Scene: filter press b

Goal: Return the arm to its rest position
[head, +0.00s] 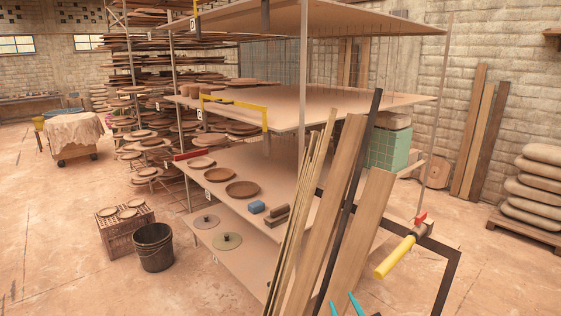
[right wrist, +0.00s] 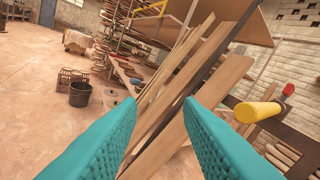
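My right gripper (head: 345,304) shows at the bottom edge of the head view as two teal fingertips spread apart. In the right wrist view its teal fingers (right wrist: 161,108) are wide apart with nothing between them. Wooden planks (head: 350,220) lean in front of the fingers; they also fill the middle of the wrist view (right wrist: 180,95). A yellow-handled lever (head: 395,257) with a red tip sits on a dark metal frame (head: 445,272), right of the gripper and apart from it. The rest of my right arm is hidden, and my left gripper is not in view.
A tall shelf (head: 250,195) with clay plates, a blue block (head: 257,207) and brown blocks stands behind the planks. A dark bucket (head: 153,247) and a crate (head: 122,230) stand at left. Stacked sacks (head: 535,190) are at right. The left floor is largely clear.

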